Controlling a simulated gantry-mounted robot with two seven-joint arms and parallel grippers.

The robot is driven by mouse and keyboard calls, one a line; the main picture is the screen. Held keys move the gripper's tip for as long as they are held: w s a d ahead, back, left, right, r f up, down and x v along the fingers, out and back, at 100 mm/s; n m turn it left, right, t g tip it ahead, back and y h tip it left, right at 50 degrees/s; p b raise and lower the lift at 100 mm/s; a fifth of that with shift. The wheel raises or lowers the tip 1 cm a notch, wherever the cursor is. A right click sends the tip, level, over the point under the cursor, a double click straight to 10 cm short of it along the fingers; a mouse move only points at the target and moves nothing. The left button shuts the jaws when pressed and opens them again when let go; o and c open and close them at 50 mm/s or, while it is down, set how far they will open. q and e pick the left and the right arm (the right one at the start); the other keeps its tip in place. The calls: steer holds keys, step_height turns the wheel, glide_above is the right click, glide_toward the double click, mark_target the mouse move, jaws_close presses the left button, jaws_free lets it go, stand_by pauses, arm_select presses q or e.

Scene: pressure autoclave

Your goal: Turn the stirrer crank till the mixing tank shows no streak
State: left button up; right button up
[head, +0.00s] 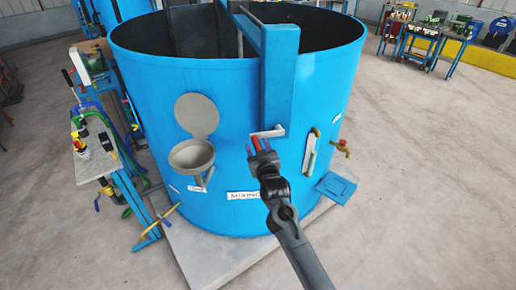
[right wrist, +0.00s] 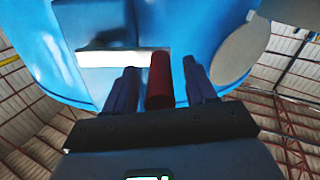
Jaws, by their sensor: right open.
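The blue mixing tank (head: 215,120) stands in the middle of the head view, with a partly covered label reading "MIXIN". A blue housing (head: 279,75) runs over its rim and down its front. At its foot is the crank's pale arm (head: 268,133), which also shows in the right wrist view (right wrist: 122,58). My right gripper (head: 262,146) is open at the crank. In the right wrist view the red crank handle (right wrist: 159,80) stands between the two spread fingers (right wrist: 164,88), with a gap on each side. The tank's inside is dark and no streak can be made out. My left gripper is out of view.
A grey round hatch or funnel with a raised lid (head: 197,116) sticks out left of the crank. A narrow gauge (head: 310,151) and a brass tap (head: 341,147) are to the right. A cluttered bench (head: 93,160) stands at the left.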

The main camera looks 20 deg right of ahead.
jaws_close()
steer(key=shift+f, duration=0.15)
stand_by(0.4)
